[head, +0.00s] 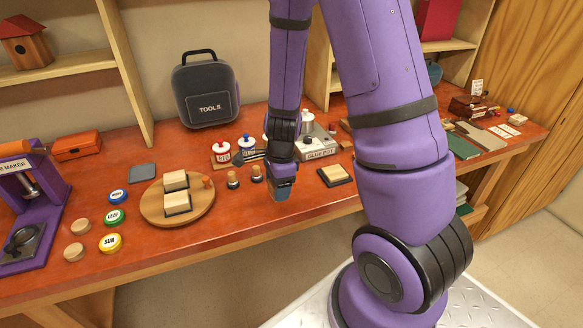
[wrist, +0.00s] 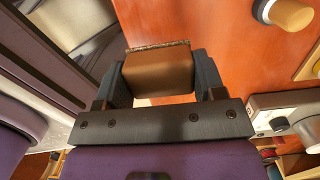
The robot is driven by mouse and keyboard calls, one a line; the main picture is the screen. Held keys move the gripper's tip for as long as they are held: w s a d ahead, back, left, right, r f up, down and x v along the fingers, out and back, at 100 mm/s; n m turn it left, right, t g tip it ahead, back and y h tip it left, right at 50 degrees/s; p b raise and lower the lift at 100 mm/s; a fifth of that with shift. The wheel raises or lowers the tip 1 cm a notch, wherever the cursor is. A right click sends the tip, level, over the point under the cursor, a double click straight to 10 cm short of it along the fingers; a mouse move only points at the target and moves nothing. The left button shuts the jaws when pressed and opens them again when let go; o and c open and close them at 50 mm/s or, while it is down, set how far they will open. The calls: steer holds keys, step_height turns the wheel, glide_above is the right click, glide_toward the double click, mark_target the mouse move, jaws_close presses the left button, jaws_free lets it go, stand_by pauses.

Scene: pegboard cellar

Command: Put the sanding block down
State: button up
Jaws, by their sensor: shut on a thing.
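My gripper (head: 283,182) points down over the red-orange worktop, near its front edge. It is shut on the sanding block, a brown block with a rough darker edge that shows between the fingers in the wrist view (wrist: 158,73). In the head view only a small part of the block (head: 281,195) shows below the fingers. I cannot tell whether it touches the worktop. Two similar cream-topped blocks (head: 176,181) sit on a round wooden board (head: 150,209) to the left. Another cream-topped block (head: 335,174) lies on a dark base to the right.
Two wooden-topped stampers (head: 232,179) stand just left of my gripper. Red and blue bottles (head: 222,150) and a grey metal box (head: 318,148) stand behind. A grey square pad (head: 142,172) lies behind the board. The worktop (head: 240,215) at the front left of my gripper is bare.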

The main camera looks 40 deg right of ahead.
steer(key=w+d, duration=0.3)
steer(key=w+d+f, duration=0.1)
steer(key=w+d, duration=0.5)
steer(key=w, duration=0.1)
steer(key=shift+d+f, duration=0.2)
steer(key=shift+d, duration=0.15)
steer(key=shift+f, duration=1.7)
steer(key=shift+f, duration=0.1)
steer(key=o, duration=0.9)
